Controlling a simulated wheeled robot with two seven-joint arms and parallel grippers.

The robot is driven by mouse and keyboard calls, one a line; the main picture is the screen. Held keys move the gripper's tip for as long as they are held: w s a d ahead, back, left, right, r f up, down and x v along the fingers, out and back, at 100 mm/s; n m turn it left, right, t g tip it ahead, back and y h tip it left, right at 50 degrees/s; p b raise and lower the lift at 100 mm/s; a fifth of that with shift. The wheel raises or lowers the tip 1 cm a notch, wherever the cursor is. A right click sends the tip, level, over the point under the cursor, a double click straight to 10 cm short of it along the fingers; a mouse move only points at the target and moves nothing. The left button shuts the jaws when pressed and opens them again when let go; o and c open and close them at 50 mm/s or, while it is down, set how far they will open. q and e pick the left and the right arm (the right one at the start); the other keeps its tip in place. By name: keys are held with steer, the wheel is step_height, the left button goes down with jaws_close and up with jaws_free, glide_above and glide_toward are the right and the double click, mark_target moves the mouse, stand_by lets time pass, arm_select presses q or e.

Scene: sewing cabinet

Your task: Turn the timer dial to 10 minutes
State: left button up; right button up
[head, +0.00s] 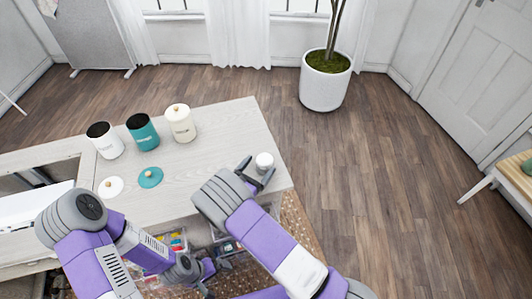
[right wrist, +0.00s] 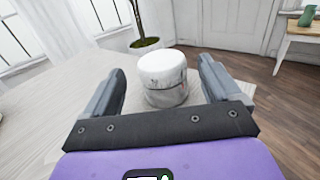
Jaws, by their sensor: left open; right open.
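The timer (head: 264,160) is a small white cylinder standing upright near the right end of the cabinet top. In the right wrist view the timer (right wrist: 164,78) shows a white upper part, the dial, over a greyer lower part, with a seam between them. No minute marks are readable. My right gripper (head: 258,170) is open, its fingers on either side of the timer; in the right wrist view the right gripper (right wrist: 163,88) shows gaps at both sides. My left gripper (head: 214,277) is open and low, in front of the cabinet, away from the timer.
A white canister (head: 108,145), a teal canister (head: 142,136) and a lidded cream canister (head: 180,126) stand on the cabinet top (head: 225,130). A white lid (head: 111,187) and a teal lid (head: 150,177) lie before them. Bins (head: 177,243) sit below. A potted plant (head: 325,88) stands behind.

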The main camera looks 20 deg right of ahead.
mark_target(268, 157)
steer(key=x, duration=0.6)
steer(key=shift+b, duration=0.4)
steer(key=shift+c, duration=0.5)
steer(key=c, duration=0.9)
steer(key=shift+s+f+m+g+h, duration=0.1)
steer(key=shift+m+g+h, duration=0.3)
steer(key=shift+g, duration=0.1)
